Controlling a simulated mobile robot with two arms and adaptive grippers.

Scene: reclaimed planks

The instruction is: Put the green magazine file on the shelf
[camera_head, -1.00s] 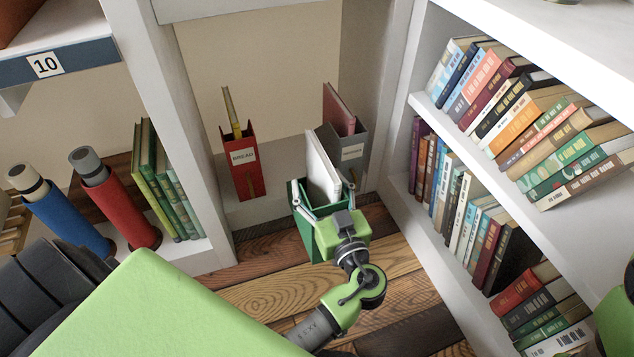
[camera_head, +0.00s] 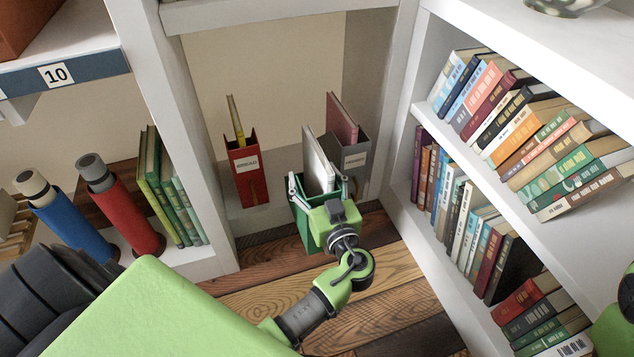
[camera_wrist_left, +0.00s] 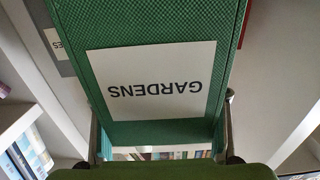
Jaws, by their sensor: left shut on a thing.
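The green magazine file (camera_head: 304,226) is held upright in my left gripper (camera_head: 319,190), with a white book standing in it. In the left wrist view the file's green face (camera_wrist_left: 226,80) fills the middle, with a white label reading GARDENS upside down. The gripper's fingers are on either side of the file. The file is in front of the low white shelf (camera_head: 285,186), in line with the space between two other files. Its lower part is partly hidden by my gripper, so I cannot tell whether it touches the shelf. My right gripper is not in view.
A red file (camera_head: 246,170) stands on the shelf at left, and a grey file (camera_head: 355,158) at right. White uprights bound the bay. A bookcase (camera_head: 513,211) full of books stands at right. Red (camera_head: 125,205) and blue (camera_head: 70,222) cylinders stand at left.

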